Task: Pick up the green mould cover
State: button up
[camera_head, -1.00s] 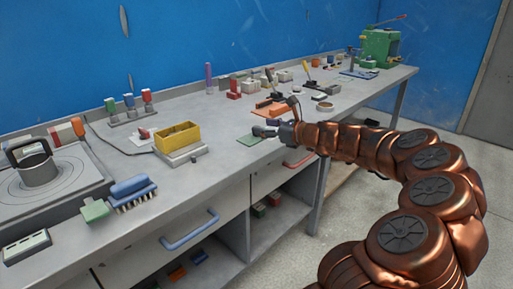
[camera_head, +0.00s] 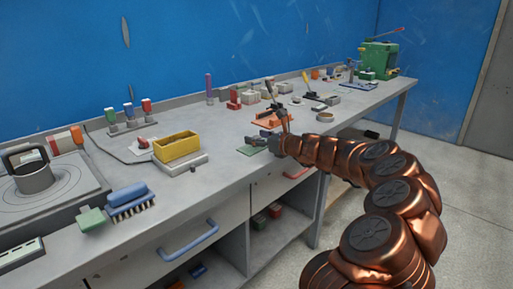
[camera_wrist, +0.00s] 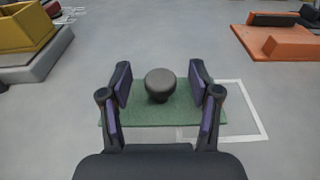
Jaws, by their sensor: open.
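The green mould cover (camera_wrist: 150,119) is a flat green plate with a dark round knob (camera_wrist: 160,85) on top, lying on the bench in the wrist view. It also shows in the head view (camera_head: 249,151), partly hidden by my gripper. My gripper (camera_wrist: 163,82) is open, with one finger on each side of the knob and a gap to it on both sides. In the head view my gripper (camera_head: 262,141) is low over the bench, at the end of my copper-coloured arm. I cannot tell whether the fingers touch the plate.
A white outline (camera_wrist: 252,112) is marked on the bench by the plate. An orange mould base (camera_wrist: 283,44) stands to the right and a yellow box (camera_wrist: 22,25) on a grey block to the left.

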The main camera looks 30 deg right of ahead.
jog(key=shift+w+a, duration=0.1)
jog(key=shift+w, duration=0.15)
grip_shut()
dwell(0.4)
jog(key=shift+r, duration=0.1)
